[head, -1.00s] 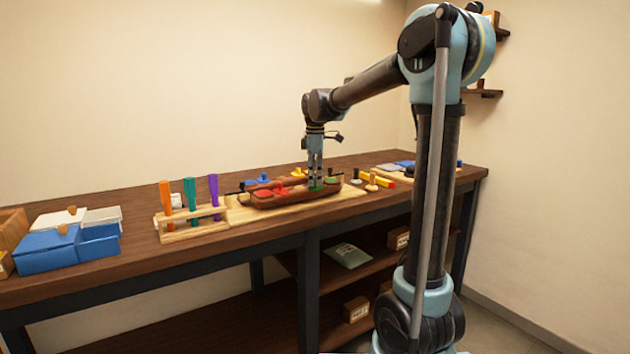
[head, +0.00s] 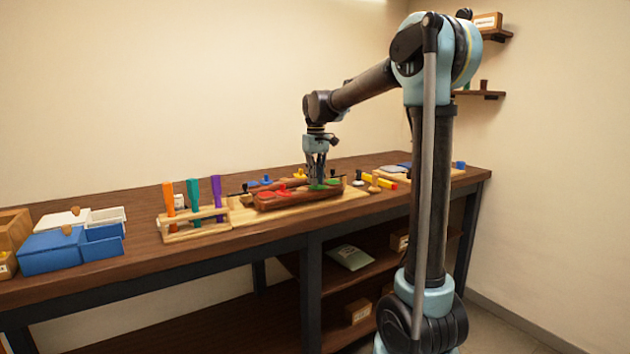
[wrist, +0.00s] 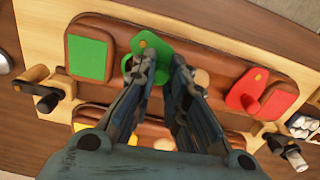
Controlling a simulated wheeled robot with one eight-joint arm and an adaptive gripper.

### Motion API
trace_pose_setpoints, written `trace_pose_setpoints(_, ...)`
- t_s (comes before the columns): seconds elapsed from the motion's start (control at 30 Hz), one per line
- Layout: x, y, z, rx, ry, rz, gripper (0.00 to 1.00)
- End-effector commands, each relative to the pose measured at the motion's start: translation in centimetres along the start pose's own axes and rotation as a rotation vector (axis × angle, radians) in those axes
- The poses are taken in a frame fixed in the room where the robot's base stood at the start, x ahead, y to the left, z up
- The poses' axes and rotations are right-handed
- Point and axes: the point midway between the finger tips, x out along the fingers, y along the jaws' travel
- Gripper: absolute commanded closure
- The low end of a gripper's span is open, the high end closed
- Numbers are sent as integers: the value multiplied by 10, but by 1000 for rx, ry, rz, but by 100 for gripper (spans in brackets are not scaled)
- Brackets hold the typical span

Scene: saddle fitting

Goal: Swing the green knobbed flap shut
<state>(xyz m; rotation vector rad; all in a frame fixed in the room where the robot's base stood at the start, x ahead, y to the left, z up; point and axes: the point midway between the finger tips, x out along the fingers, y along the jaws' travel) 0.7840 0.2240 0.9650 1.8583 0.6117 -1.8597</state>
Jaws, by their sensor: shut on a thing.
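The green flap (wrist: 160,57) lies on the far brown leather block (wrist: 205,62), with a small orange pin through it. In the wrist view it is apart from the square green pad (wrist: 88,57) to its left. In the head view, the green flap (head: 318,187) is directly under my gripper (head: 317,182). My gripper (wrist: 158,68) is lowered onto the flap and shut on its knob. The fingers hide most of the knob.
A red flap (wrist: 245,92) with a knob is at the right of the same block. Black-ended clamps (wrist: 47,103) stand at the board's sides. A rack of coloured handles (head: 195,225) and a blue box (head: 55,252) stand to the left.

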Motion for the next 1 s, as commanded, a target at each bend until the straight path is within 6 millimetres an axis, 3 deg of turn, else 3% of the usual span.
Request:
trace_pose_setpoints(0.6, 0, 17, -9, 565, 0, 1, 100)
trace_pose_setpoints(1.0, 0, 24, -9, 789, 0, 1, 100)
